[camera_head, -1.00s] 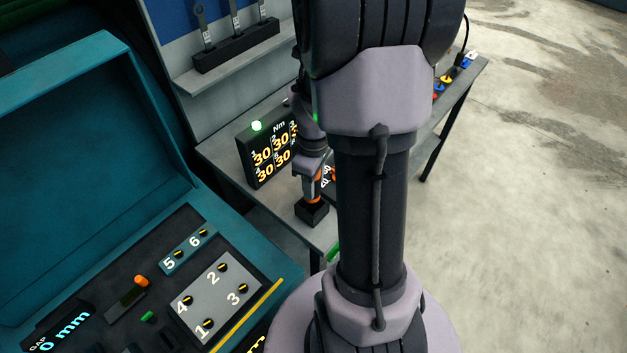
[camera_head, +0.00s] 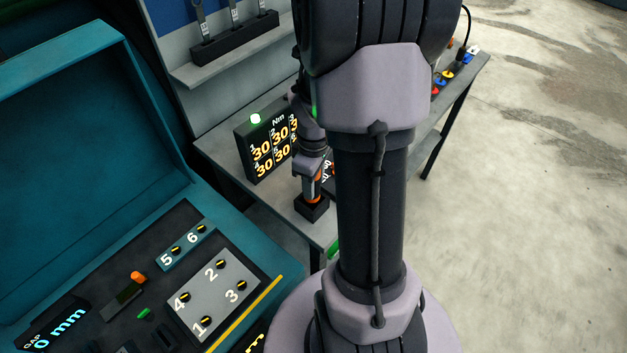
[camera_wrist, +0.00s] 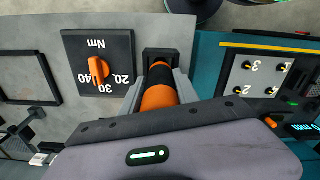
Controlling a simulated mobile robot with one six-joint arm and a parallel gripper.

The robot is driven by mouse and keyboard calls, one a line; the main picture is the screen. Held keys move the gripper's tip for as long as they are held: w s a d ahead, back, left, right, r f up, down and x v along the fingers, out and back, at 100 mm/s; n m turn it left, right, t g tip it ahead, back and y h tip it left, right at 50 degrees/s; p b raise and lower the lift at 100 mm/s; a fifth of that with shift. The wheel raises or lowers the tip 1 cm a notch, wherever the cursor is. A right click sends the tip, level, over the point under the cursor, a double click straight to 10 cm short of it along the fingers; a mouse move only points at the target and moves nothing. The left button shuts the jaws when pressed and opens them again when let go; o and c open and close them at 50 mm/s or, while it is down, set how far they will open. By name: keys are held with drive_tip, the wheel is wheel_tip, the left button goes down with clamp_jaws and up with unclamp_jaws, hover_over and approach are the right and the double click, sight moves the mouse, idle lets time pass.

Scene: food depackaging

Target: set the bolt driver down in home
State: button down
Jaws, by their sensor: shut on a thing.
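The bolt driver (camera_wrist: 158,98), orange with a black band, is between the fingers of my gripper (camera_wrist: 160,82) in the wrist view. The gripper is shut on it. In the head view my gripper (camera_head: 313,178) is low over the bench at a small black block holder (camera_head: 311,208), with an orange part of the driver showing just above the block. The holder also shows in the wrist view (camera_wrist: 163,55), at the far end of the driver. The driver looks upright at the holder; its lower end is hidden, so I cannot tell how deep it sits.
A torque display (camera_head: 262,150) stands on the bench beside the gripper. A dial panel with an orange knob (camera_wrist: 97,70) lies close to the holder. The teal case (camera_head: 110,200) with a numbered bolt plate (camera_head: 218,290) is at left. My arm covers much of the bench.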

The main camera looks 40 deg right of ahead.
drive_tip(key=shift+f, duration=0.15)
drive_tip(key=c, duration=0.8)
unclamp_jaws()
drive_tip(key=shift+c, duration=0.2)
wheel_tip(320, 180, up, 17)
drive_tip(key=p, duration=0.5)
drive_tip(key=shift+r, duration=0.2)
drive_tip(key=shift+a, duration=0.1)
